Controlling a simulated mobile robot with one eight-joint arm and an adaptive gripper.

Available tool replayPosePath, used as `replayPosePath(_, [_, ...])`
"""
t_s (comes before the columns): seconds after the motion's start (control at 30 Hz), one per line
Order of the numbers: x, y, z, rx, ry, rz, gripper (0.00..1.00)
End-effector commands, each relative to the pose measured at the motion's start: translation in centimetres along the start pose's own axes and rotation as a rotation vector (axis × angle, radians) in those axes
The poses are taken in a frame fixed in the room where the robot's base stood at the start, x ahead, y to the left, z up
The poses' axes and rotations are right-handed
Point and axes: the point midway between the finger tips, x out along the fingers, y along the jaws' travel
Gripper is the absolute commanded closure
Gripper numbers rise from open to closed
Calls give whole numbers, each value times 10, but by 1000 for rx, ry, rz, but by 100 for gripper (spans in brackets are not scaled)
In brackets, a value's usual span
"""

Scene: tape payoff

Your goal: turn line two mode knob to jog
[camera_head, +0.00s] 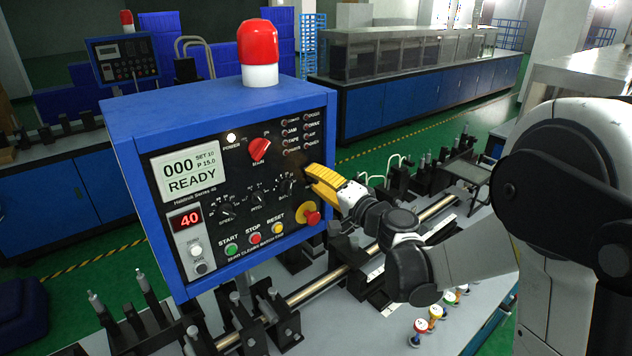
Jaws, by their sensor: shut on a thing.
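The blue control box (215,97) has a dark front panel with a display reading 000 and READY. A row of small black knobs runs across the panel: a left one (226,209), a middle one (257,197) and a right one (287,187). My yellow gripper (312,180) is at the panel's right edge, past the right visible knob. Its fingers are shut on what appears to be the mode knob, which they hide. The knob's pointer and its jog mark cannot be read.
A red emergency button (312,218) sits just below my gripper. A red main switch (260,149) is to its upper left. A red beacon (258,42) tops the box. A metal rod (318,287) and black fixtures lie below. A second panel (123,60) stands in the background.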

Motion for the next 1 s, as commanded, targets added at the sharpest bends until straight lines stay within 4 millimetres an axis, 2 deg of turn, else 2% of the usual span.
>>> replayPosePath(0.6, [0, 2, 0, 563, 1, 0, 100])
replayPosePath(1.0, [0, 1, 0, 812, 1, -1, 100])
